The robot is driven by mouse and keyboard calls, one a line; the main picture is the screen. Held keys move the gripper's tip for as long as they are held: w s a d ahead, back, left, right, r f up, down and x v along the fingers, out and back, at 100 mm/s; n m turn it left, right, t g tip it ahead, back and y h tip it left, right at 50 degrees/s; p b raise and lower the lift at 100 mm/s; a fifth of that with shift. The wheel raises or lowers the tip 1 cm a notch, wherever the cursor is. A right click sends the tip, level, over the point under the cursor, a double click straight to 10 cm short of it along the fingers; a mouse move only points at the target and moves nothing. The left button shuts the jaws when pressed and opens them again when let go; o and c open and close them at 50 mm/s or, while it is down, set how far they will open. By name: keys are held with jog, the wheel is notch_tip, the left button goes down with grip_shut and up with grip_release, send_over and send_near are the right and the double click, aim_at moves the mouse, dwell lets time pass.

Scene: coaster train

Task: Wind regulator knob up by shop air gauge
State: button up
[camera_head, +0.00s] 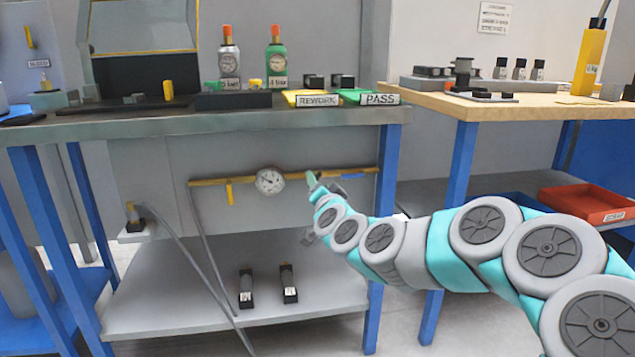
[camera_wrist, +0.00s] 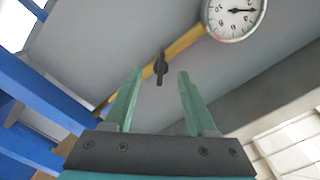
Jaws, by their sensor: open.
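The round white shop air gauge (camera_head: 270,180) sits on a yellow pipe (camera_head: 210,183) under the bench top. It also shows at the top of the wrist view (camera_wrist: 236,14), its needle pointing right in that picture. A small dark knob (camera_wrist: 160,67) stands on the yellow pipe (camera_wrist: 185,41) beside the gauge. My gripper (camera_head: 312,180) is at the pipe, right of the gauge, and covers the knob in the head view. In the wrist view, my gripper (camera_wrist: 158,73) is open and empty. The knob appears between the two green fingertips; contact cannot be told.
A yellow lever (camera_head: 229,192) hangs from the pipe left of the gauge. The bench top (camera_head: 150,124) is above, with a blue leg (camera_head: 386,230) to the right. Two dark items (camera_head: 289,284) stand on the lower shelf (camera_head: 190,318). A grey hose (camera_head: 185,255) runs down at left.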

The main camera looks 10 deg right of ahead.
jog(key=s, duration=0.5)
jog(key=shift+s, duration=0.4)
jog(key=s+a+f+n+g+y+p, duration=0.25)
jog(key=s+a+n+g, duration=0.2)
jog(key=s, duration=0.25)
jog(key=s+a+f+n+g+y+p, duration=0.1)
jog(key=s+a+f+n+g+y, duration=0.25)
jog(key=s+a, duration=0.3)
jog(key=s+d+f+g+h+p, duration=0.1)
jog(key=s+d+g+h, duration=0.1)
jog(key=s, duration=0.9)
jog(key=s+d+f+g+h+p, duration=0.2)
jog(key=s+d+g, duration=0.3)
jog(key=s, duration=0.5)
jog(key=s+d+f+n+g+h+p, duration=0.1)
jog(key=s+d+f+g+h, duration=0.1)
jog(key=s, duration=0.9)
jog(key=d+g, duration=0.1)
jog(key=g, duration=0.1)
jog(key=shift+s+d+f+g, duration=0.2)
jog(key=shift+s+d+g, duration=0.15)
jog(key=shift+g, duration=0.05)
